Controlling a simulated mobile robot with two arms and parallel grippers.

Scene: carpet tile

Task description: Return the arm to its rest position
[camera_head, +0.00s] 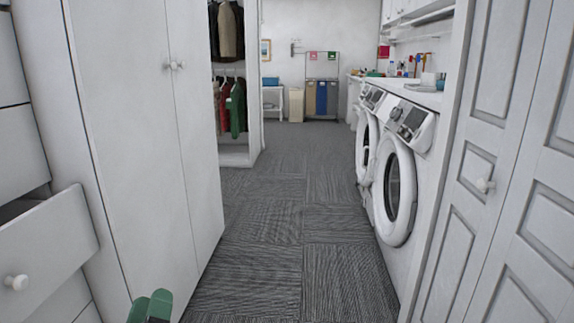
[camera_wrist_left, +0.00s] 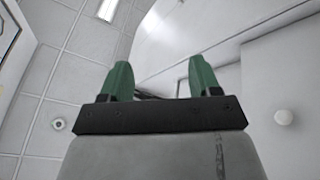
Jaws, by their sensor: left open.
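My left gripper (camera_head: 150,306) shows its green fingertips at the bottom left of the head view, in front of the white wardrobe. In the left wrist view the left gripper (camera_wrist_left: 158,82) has its two green fingers wide apart with nothing between them. Behind them are white surfaces and a tiled ceiling. My right gripper is in neither view.
An open white drawer (camera_head: 50,243) with a round knob juts out at the left, near my left gripper. A tall white wardrobe (camera_head: 130,120) stands beside it. White washing machines (camera_head: 397,190) and panelled doors (camera_head: 500,150) line the right. The carpet aisle (camera_head: 270,220) is clear.

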